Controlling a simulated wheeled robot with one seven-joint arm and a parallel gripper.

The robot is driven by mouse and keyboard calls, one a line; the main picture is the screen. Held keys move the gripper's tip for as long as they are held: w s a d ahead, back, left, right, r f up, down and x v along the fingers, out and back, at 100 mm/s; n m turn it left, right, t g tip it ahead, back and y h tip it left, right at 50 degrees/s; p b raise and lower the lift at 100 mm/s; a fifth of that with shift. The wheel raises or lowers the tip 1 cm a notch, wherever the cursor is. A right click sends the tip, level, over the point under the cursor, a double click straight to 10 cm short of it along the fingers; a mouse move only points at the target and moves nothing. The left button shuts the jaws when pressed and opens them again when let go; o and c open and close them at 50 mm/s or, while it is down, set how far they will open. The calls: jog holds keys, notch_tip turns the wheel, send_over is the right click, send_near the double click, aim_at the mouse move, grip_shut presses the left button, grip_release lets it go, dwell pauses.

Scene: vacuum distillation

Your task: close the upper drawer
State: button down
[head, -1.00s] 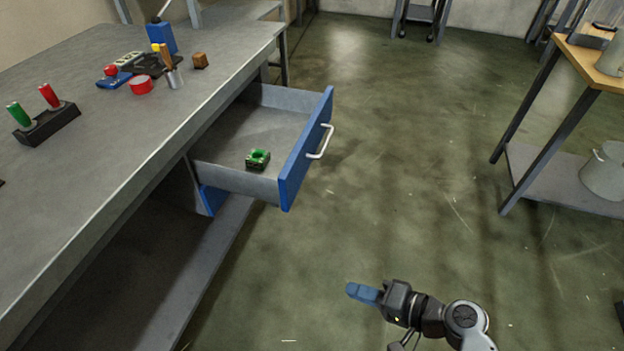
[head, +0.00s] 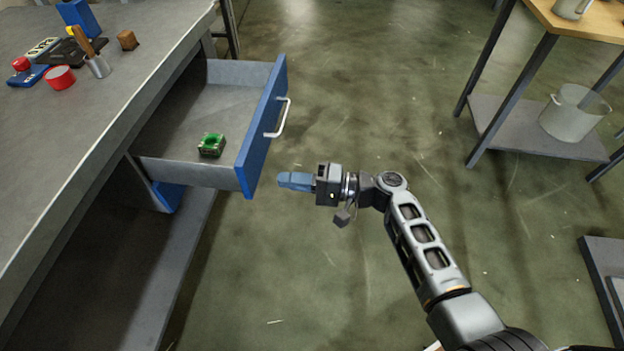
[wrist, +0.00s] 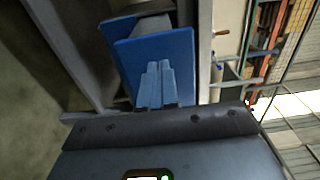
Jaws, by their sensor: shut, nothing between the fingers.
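The upper drawer (head: 262,131) is pulled well out from under the workbench, with a blue front and a pale bar handle (head: 280,118). A green and black block-like object (head: 211,145) lies inside it. My gripper (head: 282,180) is shut and empty, its blue fingers pointing at the near end of the drawer front. In the head view it shows just right of the front; I cannot tell whether it touches. In the wrist view the shut fingers (wrist: 155,85) overlap the blue drawer front (wrist: 183,55). A lower blue drawer front (head: 167,195) sits under the bench.
The grey workbench (head: 100,130) holds a red tin (head: 60,78), a brown block (head: 127,40) and several tools. A shelf table (head: 540,130) with a pale bucket (head: 574,114) stands at the right. The floor between is clear.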

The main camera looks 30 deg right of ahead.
aim_at(153, 164)
jog(key=x, duration=0.6)
jog(key=shift+a, duration=0.1)
jog(key=b+x, duration=0.5)
jog(key=x, duration=0.3)
jog(key=b+x, duration=0.6)
jog(key=x, duration=0.2)
jog(key=b+x, duration=0.6)
jog(key=x, duration=0.2)
jog(key=shift+w+a+f, duration=0.2)
jog(key=shift+a+f, duration=0.05)
jog(key=shift+w+a+r+b, duration=0.15)
jog(key=shift+w+a+b, duration=0.15)
jog(key=shift+a, duration=0.1)
jog(key=shift+r, duration=0.15)
jog(key=shift+a+r, duration=0.1)
jog(key=shift+a, duration=0.1)
